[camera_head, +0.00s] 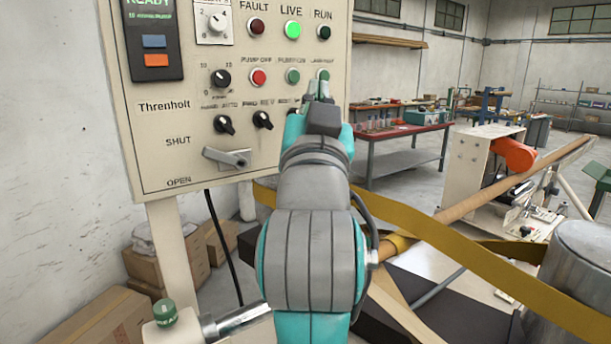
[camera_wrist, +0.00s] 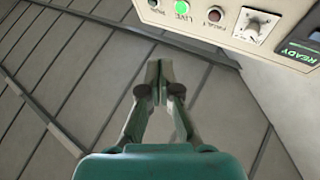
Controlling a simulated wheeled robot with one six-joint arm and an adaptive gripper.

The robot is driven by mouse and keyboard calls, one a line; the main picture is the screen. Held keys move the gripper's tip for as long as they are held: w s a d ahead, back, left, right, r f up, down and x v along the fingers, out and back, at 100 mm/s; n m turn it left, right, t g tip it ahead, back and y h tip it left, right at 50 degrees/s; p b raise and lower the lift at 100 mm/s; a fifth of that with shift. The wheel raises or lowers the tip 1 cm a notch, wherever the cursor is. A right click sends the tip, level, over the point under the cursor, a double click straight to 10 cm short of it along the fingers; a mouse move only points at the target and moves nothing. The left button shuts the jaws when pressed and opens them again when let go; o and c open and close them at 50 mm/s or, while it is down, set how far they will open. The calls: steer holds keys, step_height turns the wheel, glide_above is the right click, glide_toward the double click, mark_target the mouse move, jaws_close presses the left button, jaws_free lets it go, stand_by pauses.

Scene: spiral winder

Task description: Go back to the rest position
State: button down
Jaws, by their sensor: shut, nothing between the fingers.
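My gripper (camera_head: 321,90) is at the end of my teal and grey arm, in front of the lower right part of the control panel (camera_head: 150,120) in the head view. In the wrist view my gripper (camera_wrist: 158,72) is shut and empty, with its fingertips together. The green LIVE lamp (camera_head: 292,30) is lit. The FAULT lamp (camera_head: 257,27) and the RUN lamp (camera_head: 323,31) look dark. The lever (camera_head: 228,158) between SHUT and OPEN lies roughly level. My arm hides part of the panel's lower right. I cannot tell whether my fingers touch it.
A yellow band (camera_head: 470,262) crosses behind my arm towards a metal drum (camera_head: 583,270) on the right. A long brown tube (camera_head: 480,200) runs to a machine with an orange cover (camera_head: 514,153). Cardboard boxes (camera_head: 165,268) stand below the panel. A red-topped table (camera_head: 402,131) stands behind.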

steer(key=s+d+f+n+g+y, duration=0.1)
steer(key=d+f+n+g+y, duration=0.15)
steer(key=f, duration=1.45)
steer(key=s+d+f+n+g+y, duration=0.1)
steer(key=d+f+n, duration=0.15)
steer(key=f, duration=1.45)
steer(key=s+d+f+g, duration=0.1)
steer(key=s+d+f, duration=0.2)
steer(key=s+f, duration=0.4)
steer(key=s+d+f+g, duration=0.1)
steer(key=s+d+f, duration=0.2)
steer(key=s+f, duration=0.5)
steer(key=s+d+f+g, duration=0.1)
steer(key=s+d+f, duration=0.1)
steer(key=s, duration=0.6)
steer(key=s+d+f+m+g+h, duration=0.1)
steer(key=s+f, duration=0.3)
steer(key=s, duration=0.5)
steer(key=s+d+f+m+g+h, duration=0.1)
steer(key=s+d+f, duration=0.2)
steer(key=s, duration=0.6)
steer(key=shift+s, duration=0.2)
